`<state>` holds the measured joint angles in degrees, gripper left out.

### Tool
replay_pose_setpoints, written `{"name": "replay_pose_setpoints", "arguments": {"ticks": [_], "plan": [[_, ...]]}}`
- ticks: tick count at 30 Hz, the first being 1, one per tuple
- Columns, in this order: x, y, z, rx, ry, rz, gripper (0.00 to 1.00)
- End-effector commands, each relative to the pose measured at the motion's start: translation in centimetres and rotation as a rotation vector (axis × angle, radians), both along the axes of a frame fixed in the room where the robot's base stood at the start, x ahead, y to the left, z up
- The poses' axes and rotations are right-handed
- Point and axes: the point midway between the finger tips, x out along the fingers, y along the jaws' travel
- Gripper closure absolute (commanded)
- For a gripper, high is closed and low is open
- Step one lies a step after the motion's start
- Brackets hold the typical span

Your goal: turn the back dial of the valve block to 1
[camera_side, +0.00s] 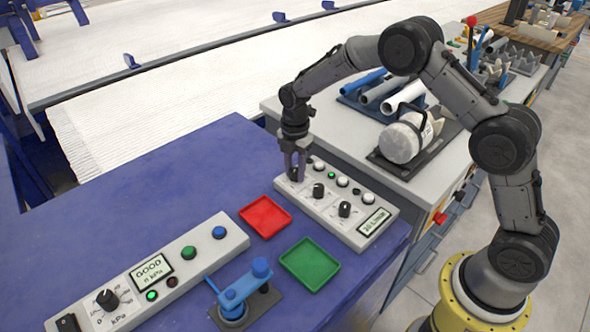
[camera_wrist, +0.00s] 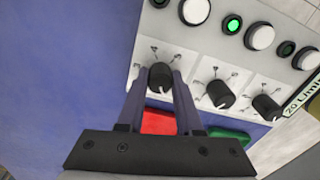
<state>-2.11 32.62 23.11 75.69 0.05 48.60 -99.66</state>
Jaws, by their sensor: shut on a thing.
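The valve block (camera_side: 331,222) is a light grey panel at the right end of the blue table, with three black dials in a row. My gripper (camera_side: 295,173) points down over the block's far end. Its fingers (camera_wrist: 160,76) are shut on the back dial (camera_wrist: 160,74), one on each side, in the wrist view. The side view hides most of this dial behind the fingers. The middle dial (camera_side: 318,190) and the front dial (camera_side: 345,209) stand free. The scale marks around the back dial are too small to read.
White round buttons (camera_side: 342,181) and small lamps run beside the dials. A red tray (camera_side: 265,216) and a green tray (camera_side: 310,264) lie left of the block. A second panel (camera_side: 150,275) and a blue clamp-like device (camera_side: 240,290) stand at front left.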

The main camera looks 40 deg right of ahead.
Motion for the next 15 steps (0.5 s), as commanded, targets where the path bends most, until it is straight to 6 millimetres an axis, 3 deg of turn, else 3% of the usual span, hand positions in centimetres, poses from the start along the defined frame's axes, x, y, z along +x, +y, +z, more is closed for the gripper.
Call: {"name": "replay_pose_setpoints", "arguments": {"ticks": [12,13,15], "plan": [[0.1,0.04,0.24,0.0,-0.004,0.01,1.0],[0.1,0.04,0.24,0.0,-0.004,0.01,0.62],[0.09,0.04,0.21,0.0,-0.003,0.009,0.5]]}}
